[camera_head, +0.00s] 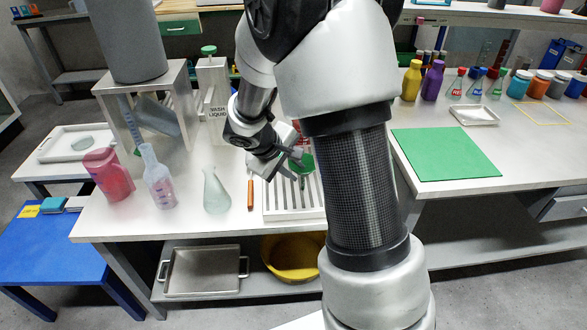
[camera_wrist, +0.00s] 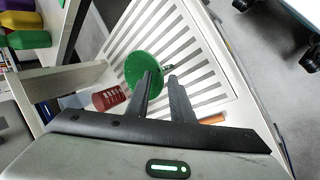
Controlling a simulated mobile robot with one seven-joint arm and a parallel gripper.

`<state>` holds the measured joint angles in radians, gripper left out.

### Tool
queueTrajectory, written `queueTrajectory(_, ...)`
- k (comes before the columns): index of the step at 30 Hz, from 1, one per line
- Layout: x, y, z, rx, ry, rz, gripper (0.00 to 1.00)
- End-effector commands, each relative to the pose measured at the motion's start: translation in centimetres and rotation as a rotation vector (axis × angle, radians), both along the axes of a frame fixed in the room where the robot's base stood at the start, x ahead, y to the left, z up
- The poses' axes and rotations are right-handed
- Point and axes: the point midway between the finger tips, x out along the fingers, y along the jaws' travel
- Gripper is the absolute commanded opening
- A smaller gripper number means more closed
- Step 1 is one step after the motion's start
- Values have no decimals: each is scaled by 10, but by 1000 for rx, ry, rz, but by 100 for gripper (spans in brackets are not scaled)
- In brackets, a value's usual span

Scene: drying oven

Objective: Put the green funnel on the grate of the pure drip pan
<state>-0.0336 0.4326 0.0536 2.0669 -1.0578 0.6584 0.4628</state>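The green funnel (camera_head: 304,163) is at the back of the pure drip pan (camera_head: 290,215), with its stem pointing down toward the slatted grate. In the wrist view the funnel (camera_wrist: 140,64) lies just beyond my fingertips, with its cone facing left and its stem to the right. Whether the stem touches the grate (camera_wrist: 205,50) cannot be told.
A red bottle (camera_wrist: 108,97) is close to the funnel. A squeeze bottle (camera_head: 158,178), red jug (camera_head: 108,174) and metal stand (camera_head: 186,95) are farther left. My arm hides the table's right side.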

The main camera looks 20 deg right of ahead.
Motion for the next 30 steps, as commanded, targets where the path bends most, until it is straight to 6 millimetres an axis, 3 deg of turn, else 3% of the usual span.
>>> queueTrajectory(7,-1,3,10,0,-2,1,21)
queueTrajectory(21,-27,49,86,0,-2,1,21)
queueTrajectory(30,-45,55,118,28,-19,-33,21)
